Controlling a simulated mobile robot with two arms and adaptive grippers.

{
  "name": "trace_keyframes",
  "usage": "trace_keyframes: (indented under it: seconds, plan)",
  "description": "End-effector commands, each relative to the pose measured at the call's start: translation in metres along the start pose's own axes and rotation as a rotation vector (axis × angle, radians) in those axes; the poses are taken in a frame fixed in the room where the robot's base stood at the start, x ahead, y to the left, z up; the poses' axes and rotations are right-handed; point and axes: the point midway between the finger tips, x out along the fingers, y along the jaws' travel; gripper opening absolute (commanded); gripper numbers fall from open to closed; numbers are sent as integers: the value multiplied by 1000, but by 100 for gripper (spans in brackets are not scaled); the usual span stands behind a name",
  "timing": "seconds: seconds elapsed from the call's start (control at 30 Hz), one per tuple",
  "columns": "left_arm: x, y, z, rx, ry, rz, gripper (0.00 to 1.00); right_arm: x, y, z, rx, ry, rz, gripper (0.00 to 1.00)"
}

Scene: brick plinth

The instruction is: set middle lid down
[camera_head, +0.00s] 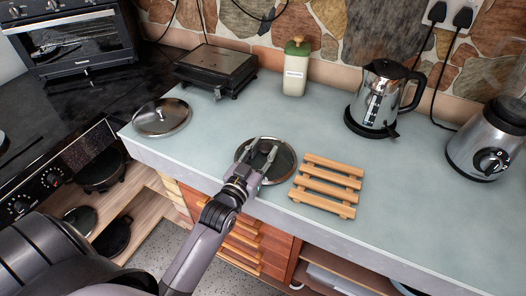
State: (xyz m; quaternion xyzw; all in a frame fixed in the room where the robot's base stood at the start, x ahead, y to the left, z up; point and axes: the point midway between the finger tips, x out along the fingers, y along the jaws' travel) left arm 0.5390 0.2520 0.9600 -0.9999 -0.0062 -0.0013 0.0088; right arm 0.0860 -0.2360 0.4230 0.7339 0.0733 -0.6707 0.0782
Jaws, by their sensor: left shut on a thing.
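A round glass lid with a metal rim (284,168) is at the front middle of the grey-green counter (225,130). My left gripper (265,160) is over this lid and shut on it, probably at its knob, which the fingers hide. I cannot tell whether the lid touches the counter or is just above it. A second glass lid (161,117) lies on the counter's left end. My right gripper does not show.
A wooden slatted rack (327,186) stands just right of the held lid. A kettle (382,97), a blender (487,140), a cream bottle (296,68) and a dark grill (215,66) stand around. Counter between the two lids is clear. The front edge is close to the held lid.

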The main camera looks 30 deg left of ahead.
Motion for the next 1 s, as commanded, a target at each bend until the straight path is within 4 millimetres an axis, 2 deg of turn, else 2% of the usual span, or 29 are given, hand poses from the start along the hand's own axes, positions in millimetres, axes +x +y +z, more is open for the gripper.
trace_keyframes:
  seconds: [0.37,0.4,0.7,1.0]
  plan:
    - [0,0,4,0,5,0,0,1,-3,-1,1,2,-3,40]
    - [0,0,5,0,1,0,34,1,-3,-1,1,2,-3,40]
    - [0,0,4,0,2,0,53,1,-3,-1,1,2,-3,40]
    - [0,0,2,0,2,0,53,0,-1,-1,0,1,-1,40]
